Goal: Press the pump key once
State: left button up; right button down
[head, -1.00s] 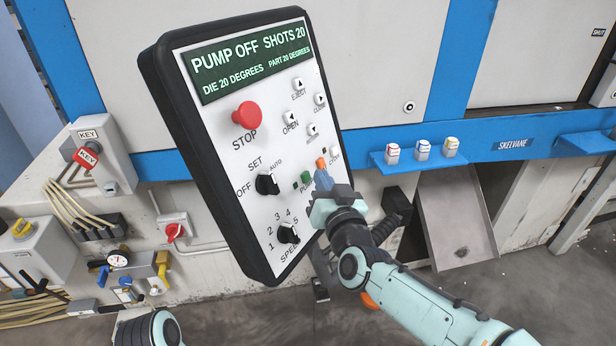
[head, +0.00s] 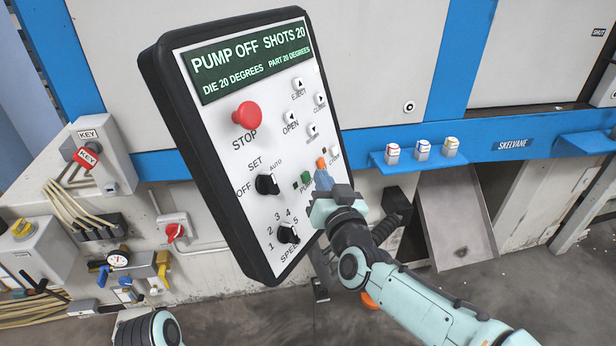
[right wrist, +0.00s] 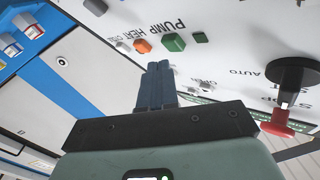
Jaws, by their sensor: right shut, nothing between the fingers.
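The control panel (head: 223,180) is tilted in front of the machine, and its display (head: 252,62) reads PUMP OFF, SHOTS 20. The green pump key (head: 306,177) sits low on the panel, partly beside my right gripper; it shows clearly in the right wrist view (right wrist: 174,42), under the word PUMP. My right gripper (head: 323,180) is shut and empty, its blue fingers pointing at the panel. In the right wrist view the fingertips (right wrist: 158,66) appear just below the pump and orange keys; I cannot tell whether they touch the panel. My left gripper is out of view.
The orange key (right wrist: 142,46) is beside the pump key. The red STOP button (head: 246,115), the OFF/SET/AUTO knob (head: 266,184) and the speed knob (head: 288,232) are also on the panel. A metal chute (head: 457,215) stands behind at the right.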

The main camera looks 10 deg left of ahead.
dwell(0.4)
jog(key=shift+w+a+f, duration=0.15)
jog(key=shift+w+a, duration=0.05)
jog(key=shift+a, duration=0.15)
jog(key=shift+w+a+f, duration=0.15)
jog(key=shift+a, duration=0.2)
dwell(0.6)
jog(key=shift+d, duration=0.15)
dwell(0.3)
jog(key=shift+s+d+r, duration=0.25)
jog(key=shift+s+d, duration=0.1)
jog(key=shift+d, duration=0.2)
jog(key=d, duration=0.1)
jog(key=s+d+r, duration=0.1)
jog(key=s+d, duration=0.1)
jog(key=d, duration=0.1)
jog(key=shift+d+r+b, duration=0.1)
jog(key=shift+r+b, duration=0.2)
jog(key=shift+r, duration=0.1)
dwell(0.4)
